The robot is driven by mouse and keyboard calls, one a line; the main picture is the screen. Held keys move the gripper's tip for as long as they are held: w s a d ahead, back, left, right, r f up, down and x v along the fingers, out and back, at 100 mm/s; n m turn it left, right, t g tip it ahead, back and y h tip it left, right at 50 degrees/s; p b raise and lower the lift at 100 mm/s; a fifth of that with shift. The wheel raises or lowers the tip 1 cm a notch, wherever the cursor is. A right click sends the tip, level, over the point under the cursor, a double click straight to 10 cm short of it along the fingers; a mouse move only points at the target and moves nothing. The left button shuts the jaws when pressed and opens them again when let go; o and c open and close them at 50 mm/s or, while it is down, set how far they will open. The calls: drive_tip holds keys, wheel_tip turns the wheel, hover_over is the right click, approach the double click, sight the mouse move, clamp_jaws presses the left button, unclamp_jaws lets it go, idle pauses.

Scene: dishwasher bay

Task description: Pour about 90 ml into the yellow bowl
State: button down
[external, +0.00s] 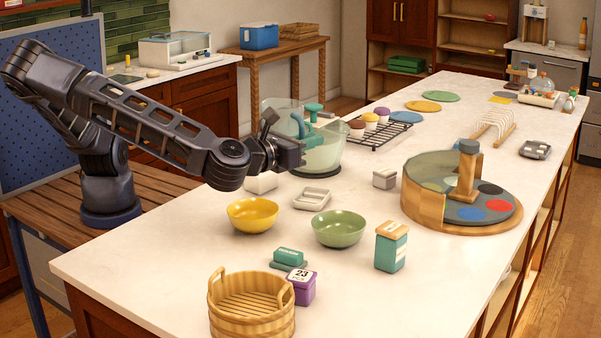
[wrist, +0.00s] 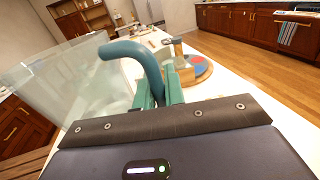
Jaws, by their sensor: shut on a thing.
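The yellow bowl (external: 252,220) stands upright on the white counter in the external view, and its visible inside looks empty. My gripper (external: 297,150) is above and behind it, a little to the right. It is shut on the curved teal handle (wrist: 131,50) of a clear jug (wrist: 62,88), which fills the left of the wrist view. In the external view the jug overlaps a large clear vessel with a teal knob (external: 313,108), so its outline, its tilt and any liquid in it are hard to tell. The yellow bowl is not in the wrist view.
A green bowl (external: 339,230) stands right of the yellow one, with a white dish (external: 311,199) behind them. The counter left of the yellow bowl is clear.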

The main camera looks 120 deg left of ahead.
wheel_tip(320, 180, down, 17)
idle(0.8)
drive_tip(key=shift+a+f, duration=0.1)
drive_tip(key=shift+f, duration=0.05)
drive_tip(key=shift+n, duration=0.3)
drive_tip(key=s+a+r+n+h, duration=0.2)
drive_tip(key=s+a+r+n, duration=0.1)
drive_tip(key=s+n, duration=0.4)
drive_tip(key=shift+s+a+r+n+t+p, duration=0.2)
drive_tip(key=shift+r+n+t+p, duration=0.15)
drive_tip(key=shift+n, duration=1.05)
drive_tip(key=shift+s+a+r+n, duration=0.1)
drive_tip(key=shift+s+r+n, duration=0.05)
drive_tip(key=shift+r+n, duration=0.15)
